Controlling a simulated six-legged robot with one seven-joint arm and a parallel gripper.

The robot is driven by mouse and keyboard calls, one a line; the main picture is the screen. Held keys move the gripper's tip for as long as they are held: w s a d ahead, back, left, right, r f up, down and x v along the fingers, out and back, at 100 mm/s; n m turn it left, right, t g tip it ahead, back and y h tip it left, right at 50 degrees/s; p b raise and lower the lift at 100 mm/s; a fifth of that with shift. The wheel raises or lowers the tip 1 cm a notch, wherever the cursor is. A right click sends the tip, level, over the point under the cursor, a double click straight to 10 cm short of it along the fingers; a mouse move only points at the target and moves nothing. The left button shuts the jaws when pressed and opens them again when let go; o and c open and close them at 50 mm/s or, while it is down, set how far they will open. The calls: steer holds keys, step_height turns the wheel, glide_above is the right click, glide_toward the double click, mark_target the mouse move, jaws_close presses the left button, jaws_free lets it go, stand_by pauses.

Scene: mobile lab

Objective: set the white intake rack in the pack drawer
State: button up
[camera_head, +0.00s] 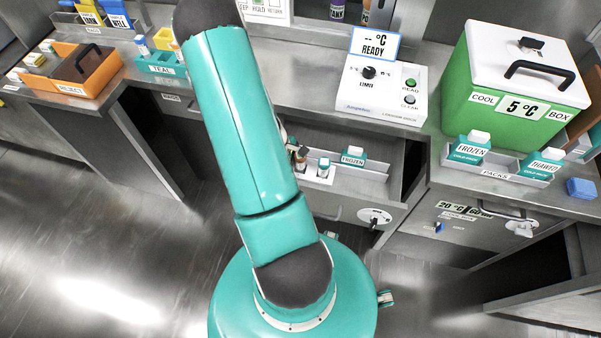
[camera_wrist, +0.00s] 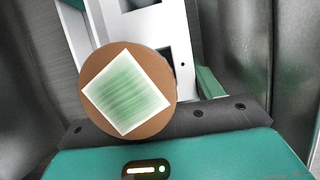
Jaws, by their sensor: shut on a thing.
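The white intake rack (camera_head: 319,173) shows in the head view within the open pack drawer (camera_head: 372,183), partly hidden by my arm. It carries a brown-capped vial (camera_head: 301,155) and a teal-and-white vial (camera_head: 323,167). In the wrist view the white rack (camera_wrist: 152,25) with square openings lies close in front of my gripper (camera_wrist: 205,113). The round brown cap (camera_wrist: 128,92) with a pale green square covers part of it. My gripper is shut on the rack; its fingertips are mostly hidden. Whether the rack rests on the drawer floor cannot be told.
A teal FROZEN pack (camera_head: 353,156) sits in the drawer, right of the rack. On the counter are a READY device (camera_head: 382,92), a green cool box (camera_head: 507,95) and a PACKS tray (camera_head: 487,171). An orange REJECT bin (camera_head: 88,75) stands far left.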

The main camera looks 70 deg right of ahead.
steer(key=shift+s+f, duration=0.2)
steer(key=shift+f, duration=0.3)
steer(key=shift+w+f, duration=0.15)
steer(key=shift+f, duration=2)
steer(key=o, duration=1.2)
steer(key=shift+f, duration=0.1)
steer(key=shift+c, duration=0.2)
steer(key=v, duration=1.2)
steer(key=shift+d, duration=0.1)
